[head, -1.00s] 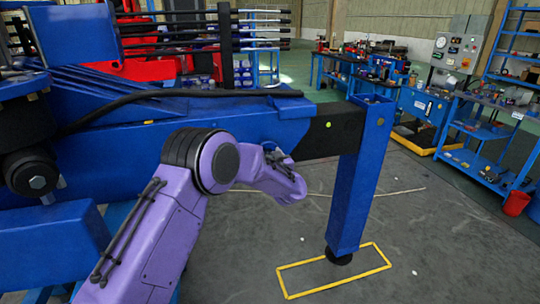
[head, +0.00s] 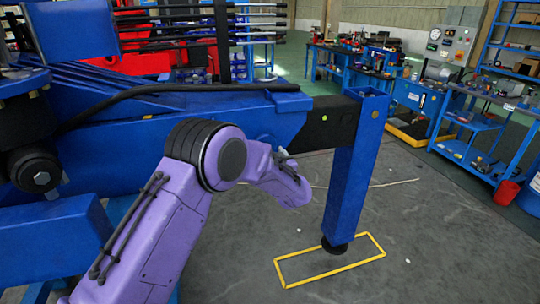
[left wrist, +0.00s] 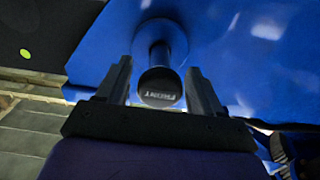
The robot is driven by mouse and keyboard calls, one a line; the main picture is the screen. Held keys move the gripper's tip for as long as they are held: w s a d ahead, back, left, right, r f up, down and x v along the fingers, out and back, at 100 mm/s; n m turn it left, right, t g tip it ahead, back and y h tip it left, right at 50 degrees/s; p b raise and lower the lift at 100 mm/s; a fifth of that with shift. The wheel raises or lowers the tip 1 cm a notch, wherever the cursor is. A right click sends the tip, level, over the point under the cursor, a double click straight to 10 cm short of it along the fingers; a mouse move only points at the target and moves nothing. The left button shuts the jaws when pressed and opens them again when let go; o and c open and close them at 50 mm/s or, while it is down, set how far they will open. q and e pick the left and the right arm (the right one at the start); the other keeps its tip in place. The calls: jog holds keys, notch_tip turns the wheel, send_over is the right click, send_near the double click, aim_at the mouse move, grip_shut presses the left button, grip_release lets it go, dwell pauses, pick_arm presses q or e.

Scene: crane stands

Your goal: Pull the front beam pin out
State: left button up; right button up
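The front beam pin (left wrist: 160,85) has a dark round head marked FRONT and a paler shank running into a round collar on the blue beam housing (left wrist: 230,45). My left gripper (left wrist: 159,75) is open, with one dark finger on each side of the pin head. Small gaps show between fingers and head, so I see no grip. In the head view, my purple left arm reaches to the side of the blue housing (head: 210,110), and its wrist mostly hides the gripper. The black inner beam (head: 328,122) extends from the housing to the blue leg (head: 352,180). My right gripper is not in view.
The leg's dark foot (head: 335,246) stands within a yellow floor rectangle (head: 330,272). A blue beam end (head: 60,240) lies at the lower left, near my arm. Workbenches (head: 465,130) stand at the back right. The floor right of the leg is clear.

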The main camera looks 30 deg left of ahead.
pick_arm(q)
jog(key=shift+d, duration=0.1)
jog(key=shift+d, duration=0.1)
jog(key=shift+s+d+f, duration=0.1)
jog(key=shift+s+d, duration=0.15)
jog(key=shift+d, duration=0.05)
jog(key=b+v, duration=0.2)
jog(key=v, duration=0.7)
jog(key=shift+s+d, duration=0.2)
jog(key=shift+s, duration=0.1)
